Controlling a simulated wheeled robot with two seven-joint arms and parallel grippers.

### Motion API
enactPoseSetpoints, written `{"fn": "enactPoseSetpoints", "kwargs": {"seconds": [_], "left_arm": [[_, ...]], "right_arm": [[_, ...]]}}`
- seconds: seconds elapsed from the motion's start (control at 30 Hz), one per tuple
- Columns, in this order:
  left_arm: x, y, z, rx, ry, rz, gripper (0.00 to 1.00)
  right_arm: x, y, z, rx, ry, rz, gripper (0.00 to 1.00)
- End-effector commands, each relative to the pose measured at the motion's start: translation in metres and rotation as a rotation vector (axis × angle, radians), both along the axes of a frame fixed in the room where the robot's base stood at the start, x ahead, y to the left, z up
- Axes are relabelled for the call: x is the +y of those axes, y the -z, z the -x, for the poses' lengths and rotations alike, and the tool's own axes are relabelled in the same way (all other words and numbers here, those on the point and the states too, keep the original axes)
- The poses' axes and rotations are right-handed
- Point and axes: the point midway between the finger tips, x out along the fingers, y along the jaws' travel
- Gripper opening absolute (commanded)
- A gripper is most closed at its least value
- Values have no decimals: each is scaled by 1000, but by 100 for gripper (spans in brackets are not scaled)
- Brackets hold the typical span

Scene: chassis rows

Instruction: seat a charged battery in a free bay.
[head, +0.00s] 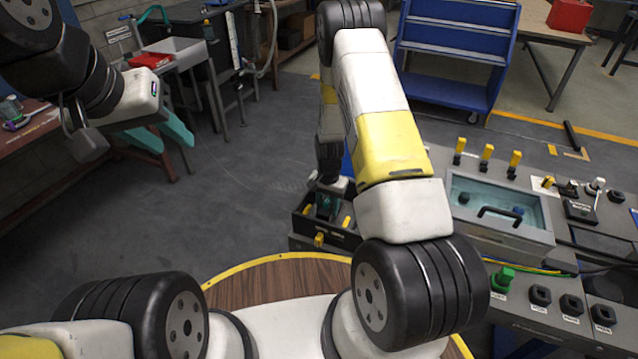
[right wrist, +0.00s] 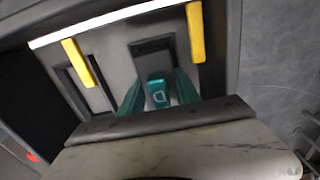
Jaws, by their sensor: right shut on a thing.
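My right gripper (right wrist: 159,92) has its teal fingers closed on a teal battery (right wrist: 158,95) with a pale mark on its face. The battery is at the near end of a dark rectangular bay (right wrist: 152,50); I cannot tell how deep it sits. A second bay (right wrist: 75,85), left in the right wrist view, looks empty. In the head view my right gripper (head: 327,204) reaches down into the dark bay box (head: 305,230), and the arm partly covers it. My left gripper (head: 160,140) is raised at the left, open and empty, away from the box.
Yellow levers (right wrist: 196,33) stand beside the bays. A grey bench at right carries yellow levers (head: 487,155), a clear-lidded case with a black handle (head: 498,214) and a green connector (head: 503,277). A blue cart (head: 450,45) stands behind. The floor at left is clear.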

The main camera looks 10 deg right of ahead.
Motion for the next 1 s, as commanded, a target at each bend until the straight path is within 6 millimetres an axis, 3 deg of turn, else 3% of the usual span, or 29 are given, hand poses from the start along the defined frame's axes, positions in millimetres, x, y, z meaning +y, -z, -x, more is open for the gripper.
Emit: {"fn": "enactPoseSetpoints", "kwargs": {"seconds": [0.17,0.2,0.3,0.47,0.8,1.0], "left_arm": [[0,0,0,0,0,0,36],[0,0,0,0,0,0,36],[0,0,0,0,0,0,36],[0,0,0,0,0,0,36],[0,0,0,0,0,0,36],[0,0,0,0,0,0,36]], "right_arm": [[0,5,1,0,0,0,0],[0,5,1,0,0,0,45],[0,5,1,-1,0,1,64],[0,-1,1,-1,0,1,64],[0,-59,0,-5,0,1,64],[0,-77,2,-3,0,1,64]]}}
